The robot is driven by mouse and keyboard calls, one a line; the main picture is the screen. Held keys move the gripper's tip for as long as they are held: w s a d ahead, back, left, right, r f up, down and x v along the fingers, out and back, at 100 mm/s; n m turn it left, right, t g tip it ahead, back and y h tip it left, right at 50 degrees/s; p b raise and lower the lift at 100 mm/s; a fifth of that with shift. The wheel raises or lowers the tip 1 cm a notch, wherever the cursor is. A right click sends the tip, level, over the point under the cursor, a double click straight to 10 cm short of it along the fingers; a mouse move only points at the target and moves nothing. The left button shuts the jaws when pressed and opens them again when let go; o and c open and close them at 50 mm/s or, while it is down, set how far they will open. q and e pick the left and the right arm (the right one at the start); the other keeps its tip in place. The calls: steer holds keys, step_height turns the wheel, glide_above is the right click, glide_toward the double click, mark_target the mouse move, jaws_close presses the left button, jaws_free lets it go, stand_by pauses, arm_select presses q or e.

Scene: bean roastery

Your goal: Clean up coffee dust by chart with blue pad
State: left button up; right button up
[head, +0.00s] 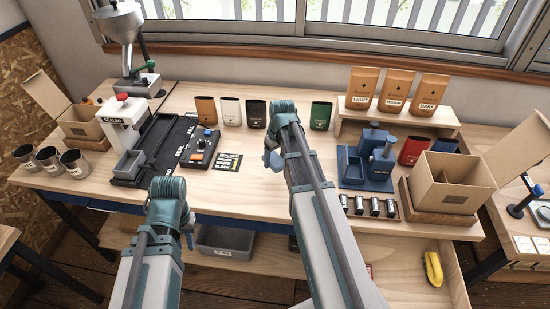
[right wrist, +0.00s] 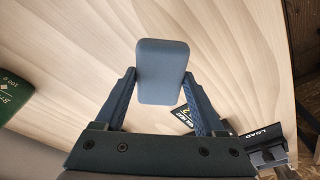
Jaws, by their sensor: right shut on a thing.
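In the right wrist view my right gripper (right wrist: 162,78) is shut on a blue-grey pad (right wrist: 162,70), held above the wooden table. In the head view my right gripper (head: 271,155) is over the middle of the table, with the pad (head: 275,161) partly hidden by the arm. Part of the chart (right wrist: 181,116) shows behind a finger in the right wrist view. I can make out no coffee dust. My left gripper (head: 188,239) is low at the table's front edge, its jaws mostly hidden by my arm.
Pouches, including a green one (head: 321,115), stand behind. A blue machine (head: 367,165) and open carton (head: 447,185) are at right. Bare wood lies around the pad.

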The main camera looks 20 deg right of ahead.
steer(key=shift+r, duration=0.1)
step_height(320, 180, up, 3)
steer(key=p, duration=0.3)
steer(key=shift+r, duration=0.1)
stand_by(0.4)
